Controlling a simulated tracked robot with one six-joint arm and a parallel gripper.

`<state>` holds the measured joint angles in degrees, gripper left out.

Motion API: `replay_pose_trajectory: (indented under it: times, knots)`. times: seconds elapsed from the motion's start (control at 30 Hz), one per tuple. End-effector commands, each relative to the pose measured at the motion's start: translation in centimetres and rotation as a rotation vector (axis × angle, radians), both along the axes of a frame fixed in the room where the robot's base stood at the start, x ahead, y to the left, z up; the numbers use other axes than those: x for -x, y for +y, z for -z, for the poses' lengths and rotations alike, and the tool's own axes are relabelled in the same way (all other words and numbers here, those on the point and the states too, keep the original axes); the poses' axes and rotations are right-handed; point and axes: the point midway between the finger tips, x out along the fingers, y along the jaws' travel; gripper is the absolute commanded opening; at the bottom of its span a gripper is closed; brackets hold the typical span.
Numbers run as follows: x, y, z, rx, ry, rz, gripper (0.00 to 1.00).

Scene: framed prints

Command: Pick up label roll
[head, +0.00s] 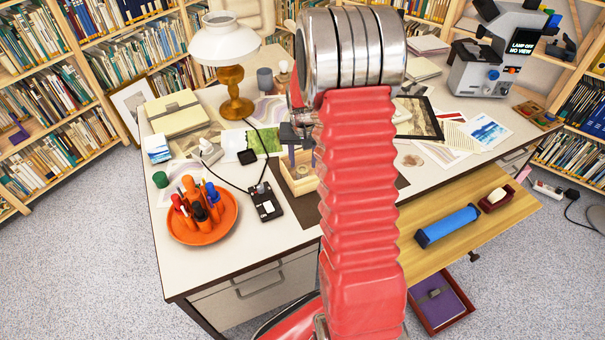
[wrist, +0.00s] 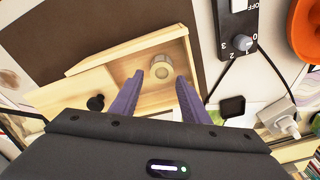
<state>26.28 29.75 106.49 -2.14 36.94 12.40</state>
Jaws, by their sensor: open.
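The label roll (wrist: 162,70) is a small pale ring with a darker centre. In the wrist view it lies inside a shallow wooden box (wrist: 105,60), near the box's end wall. My gripper (wrist: 160,77) is open, with its two purple fingers pointing toward the roll, one to each side of it in the picture. Nothing is held between them, and I cannot tell the height left above the roll. In the head view my gripper (head: 292,152) is partly behind my red arm, over the wooden box (head: 301,186).
A black control box (head: 266,203) with a cable stands left of the wooden box, beside an orange pen tray (head: 203,222). A lamp (head: 229,70) stands behind. A dark round knob (wrist: 95,103) is near the wooden box. Prints lie around the desk.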

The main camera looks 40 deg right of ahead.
Motion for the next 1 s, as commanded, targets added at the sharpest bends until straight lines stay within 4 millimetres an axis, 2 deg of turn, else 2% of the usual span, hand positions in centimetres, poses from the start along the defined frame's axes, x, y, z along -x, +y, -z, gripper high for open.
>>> replay_pose_trajectory:
  times: [0.4,1.0]
  knots:
    - [-0.3,0.1,4.7,0.0,0.002,0.0,0.42]
    - [-0.3,0.0,5.0,0.0,0.0,0.0,0.42]
